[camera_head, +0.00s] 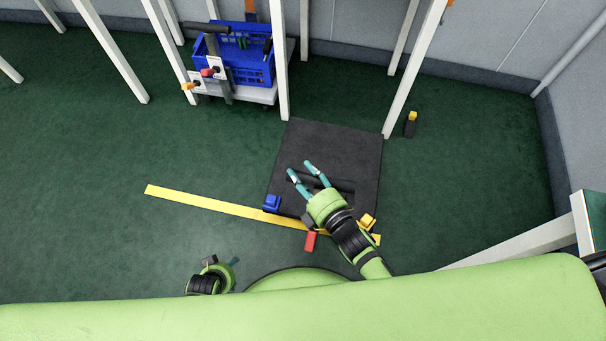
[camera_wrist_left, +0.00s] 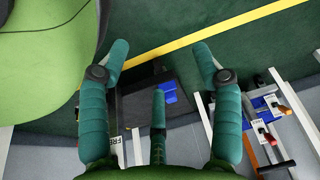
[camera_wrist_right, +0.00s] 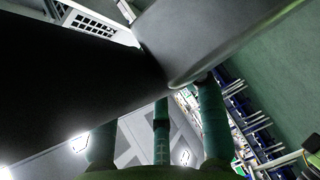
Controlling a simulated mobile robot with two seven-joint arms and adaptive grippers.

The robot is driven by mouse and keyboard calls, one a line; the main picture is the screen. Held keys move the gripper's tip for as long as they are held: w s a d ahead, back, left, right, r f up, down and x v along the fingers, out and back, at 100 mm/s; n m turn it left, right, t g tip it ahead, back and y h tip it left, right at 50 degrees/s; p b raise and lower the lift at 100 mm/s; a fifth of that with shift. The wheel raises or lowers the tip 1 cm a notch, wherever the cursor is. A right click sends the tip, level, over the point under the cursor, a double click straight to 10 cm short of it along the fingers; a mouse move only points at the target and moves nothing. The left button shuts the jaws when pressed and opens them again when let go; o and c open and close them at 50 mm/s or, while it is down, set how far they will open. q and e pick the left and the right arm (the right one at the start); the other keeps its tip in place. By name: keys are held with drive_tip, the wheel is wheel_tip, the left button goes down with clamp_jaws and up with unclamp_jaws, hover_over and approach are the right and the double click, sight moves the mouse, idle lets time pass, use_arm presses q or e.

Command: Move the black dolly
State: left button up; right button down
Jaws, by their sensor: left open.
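The black dolly (camera_head: 345,148) lies flat on the green floor in the middle of the head view, with a dark slot or bar near its front edge. My right gripper (camera_head: 300,170) is over its front left part, two teal fingers extended and apart; contact cannot be told. In the right wrist view its fingers (camera_wrist_right: 160,140) pass behind a large dark and grey shape close to the camera, and their tips are hidden. My left gripper (camera_head: 236,262) is low, left of the dolly and apart from it. The left wrist view shows it open and empty (camera_wrist_left: 158,55), with the dolly (camera_wrist_left: 140,106) beyond.
A yellow floor strip (camera_head: 205,201) runs by the dolly's front edge. Blue (camera_head: 271,203) and yellow (camera_head: 367,221) pieces sit at its front corners. White posts (camera_head: 283,60) stand behind, near a cart with a blue crate (camera_head: 250,65). The left floor is clear.

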drive_tip(key=c, duration=0.7)
unclamp_jaws()
drive_tip(key=shift+s+f, duration=0.2)
drive_tip(key=shift+s, duration=0.1)
use_arm(q)
drive_tip(key=shift+s, duration=0.15)
use_arm(e)
drive_tip(key=shift+r, duration=0.15)
use_arm(q)
drive_tip(key=shift+s, duration=0.1)
use_arm(e)
drive_tip(key=v, duration=1.2)
drive_tip(key=shift+w, duration=0.1)
